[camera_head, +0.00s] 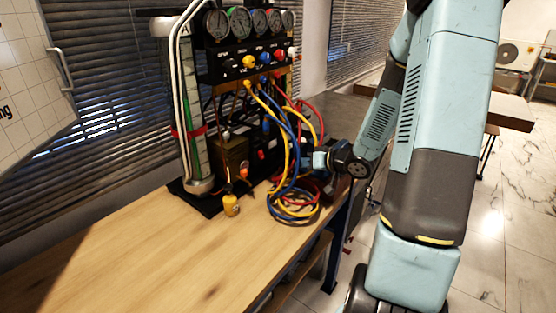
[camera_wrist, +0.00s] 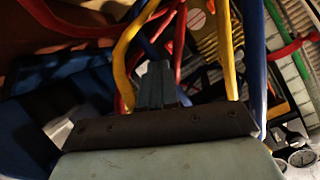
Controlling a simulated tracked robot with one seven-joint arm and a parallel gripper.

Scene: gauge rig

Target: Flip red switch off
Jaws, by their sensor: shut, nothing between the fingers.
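A small red part (camera_head: 262,154) shows low on the gauge rig in the head view, behind the hanging hoses; it may be the red switch, but it is too small to tell its position. My gripper reaches in from the right at the rig's lower part, among the hoses, its fingertips hidden in the head view. In the wrist view my gripper (camera_wrist: 156,84) is shut and empty, with its fingers pointing between yellow and red hoses.
Yellow hoses (camera_wrist: 226,50), blue hoses (camera_head: 289,150) and red hoses hang close around my gripper and coil on the wooden table (camera_head: 150,245). Gauges (camera_head: 240,22) line the rig's top. The table's left part is clear.

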